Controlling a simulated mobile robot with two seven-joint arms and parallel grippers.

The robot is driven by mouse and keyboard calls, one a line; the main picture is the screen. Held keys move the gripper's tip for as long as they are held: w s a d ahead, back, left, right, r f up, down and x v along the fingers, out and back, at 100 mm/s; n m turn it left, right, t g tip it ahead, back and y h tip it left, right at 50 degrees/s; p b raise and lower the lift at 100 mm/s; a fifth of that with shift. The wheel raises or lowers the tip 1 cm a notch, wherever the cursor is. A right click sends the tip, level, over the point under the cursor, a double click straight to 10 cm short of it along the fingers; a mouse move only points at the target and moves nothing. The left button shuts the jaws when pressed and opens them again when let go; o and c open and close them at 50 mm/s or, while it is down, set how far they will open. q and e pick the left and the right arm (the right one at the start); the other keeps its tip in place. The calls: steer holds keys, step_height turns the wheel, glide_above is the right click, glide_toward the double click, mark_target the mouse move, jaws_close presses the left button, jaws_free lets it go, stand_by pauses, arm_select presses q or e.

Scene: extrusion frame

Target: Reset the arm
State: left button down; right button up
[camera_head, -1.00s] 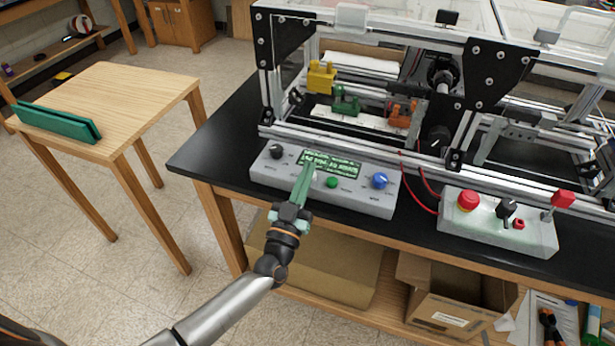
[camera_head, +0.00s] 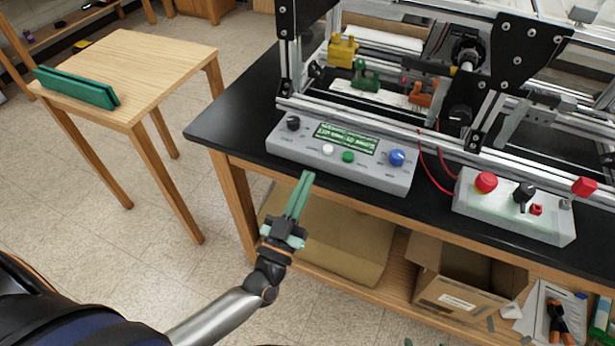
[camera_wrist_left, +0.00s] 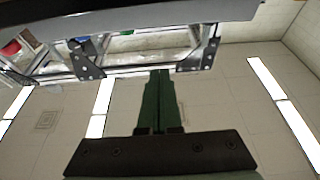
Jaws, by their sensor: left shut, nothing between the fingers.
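My left gripper (camera_head: 300,190) has green fingers pressed together with nothing between them. It is in front of the black bench's front edge, below the grey control box (camera_head: 340,157), and apart from it. In the left wrist view the shut fingers (camera_wrist_left: 160,95) point up toward the underside of a metal frame, with the ceiling behind. The control box has a green display, a white button, a green button, a blue knob and a black knob. My right gripper is not in view.
A black-topped bench (camera_head: 235,130) carries the extrusion frame (camera_head: 440,125). A second grey box (camera_head: 515,205) with a red button stands at the right. A wooden table (camera_head: 150,70) stands at the left. Cardboard boxes (camera_head: 465,275) lie on the shelf below. Open floor lies between table and bench.

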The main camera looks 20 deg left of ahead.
arm_select(q)
steer(key=shift+d, duration=0.1)
steer(key=s+d+f+m+g+h, duration=0.35)
steer(key=s+f+g, duration=0.35)
steer(key=f, duration=0.6)
steer(key=s+a+f+n+g+y, duration=0.2)
steer(key=s+a+f+g, duration=0.1)
steer(key=s+f+g, duration=0.2)
steer(key=s+f, duration=0.2)
steer(key=s, duration=0.2)
steer(key=shift+a+f+g, duration=0.3)
steer(key=shift+f+g, duration=0.1)
stand_by(4.0)
